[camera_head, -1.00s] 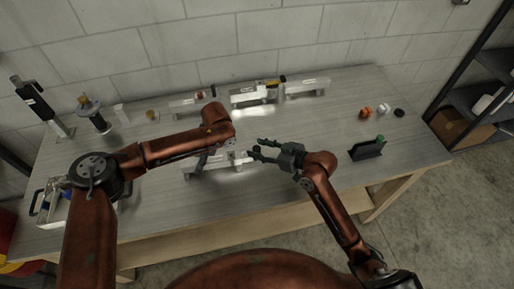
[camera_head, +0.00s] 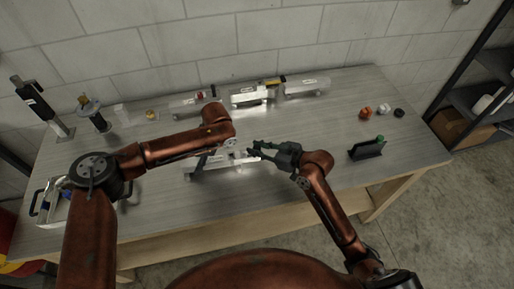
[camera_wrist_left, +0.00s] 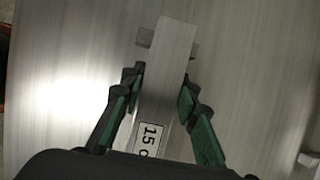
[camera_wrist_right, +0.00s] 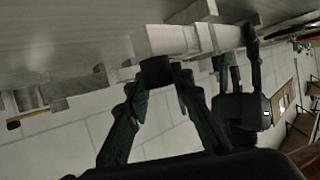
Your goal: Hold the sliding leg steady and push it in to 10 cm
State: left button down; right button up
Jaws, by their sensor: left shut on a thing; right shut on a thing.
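The aluminium fixture with the sliding leg lies at the middle front of the table, its body (camera_head: 205,170) partly hidden behind my left arm. In the left wrist view, my left gripper (camera_wrist_left: 160,88) is shut around a pale bar (camera_wrist_left: 170,55) with a white label (camera_wrist_left: 148,138) reading "15 c", cut off by the hand. In the right wrist view, my right gripper (camera_wrist_right: 158,78) is shut on a dark cap (camera_wrist_right: 155,70) at the near end of the pale leg (camera_wrist_right: 165,40). In the head view my right gripper (camera_head: 260,150) is at the fixture's right end.
More aluminium pieces (camera_head: 250,95) stand along the back of the table. A black stand (camera_head: 367,149) with a green knob and several small round parts (camera_head: 383,108) are on the right. A tray (camera_head: 45,205) is at the front left.

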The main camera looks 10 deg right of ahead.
grip_shut()
jog(key=shift+w+a, duration=0.1)
jog(key=shift+a, duration=1.3)
jog(key=o, duration=1.1)
grip_release()
jog(key=shift+d, duration=0.15)
jog(key=v, duration=1.2)
